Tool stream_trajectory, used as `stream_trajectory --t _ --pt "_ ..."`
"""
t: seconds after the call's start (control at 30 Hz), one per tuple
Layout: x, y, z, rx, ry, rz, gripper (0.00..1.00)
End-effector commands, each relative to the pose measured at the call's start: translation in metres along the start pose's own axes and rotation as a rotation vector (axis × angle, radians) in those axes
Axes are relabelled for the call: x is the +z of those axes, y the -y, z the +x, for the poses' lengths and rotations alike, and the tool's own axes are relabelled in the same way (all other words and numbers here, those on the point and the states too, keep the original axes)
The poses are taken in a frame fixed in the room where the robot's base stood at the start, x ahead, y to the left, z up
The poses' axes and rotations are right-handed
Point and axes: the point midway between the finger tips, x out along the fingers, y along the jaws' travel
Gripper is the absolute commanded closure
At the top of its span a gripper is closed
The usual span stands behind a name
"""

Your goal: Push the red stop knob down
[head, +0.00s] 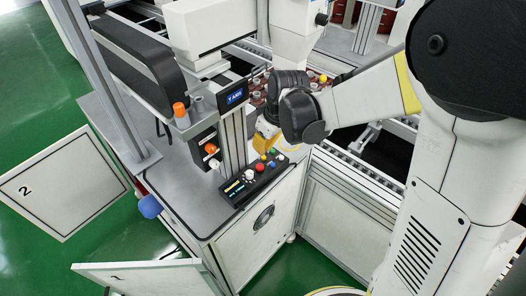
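The red stop knob (260,167) is a small round red cap on a black control box on the grey cabinet top. It stands up among other controls and looks uncovered. My gripper (266,144) hangs just above and behind the box, at the end of the white arm with black joints. A yellow part shows at its lower end. The gripper appears apart from the red knob. Its fingers are small and partly hidden by the arm's black joint, so their opening is unclear.
The control box (238,189) also carries a white dial (249,175) and yellow, blue and green buttons close to the red knob. A grey upright post with a display (235,95) stands behind it. A conveyor (352,169) runs to the right.

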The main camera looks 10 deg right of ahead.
Motion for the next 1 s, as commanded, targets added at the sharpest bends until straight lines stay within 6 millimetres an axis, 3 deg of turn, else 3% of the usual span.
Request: stream_trajectory --t 0.1,0.33,1.0 --pt "-0.001 0.0 -0.031 0.0 0.0 0.0 1.0" --pt "0.0 0.0 -0.064 0.0 0.0 0.001 1.0" --pt "0.001 0.0 -0.072 0.001 -0.001 0.002 1.0"
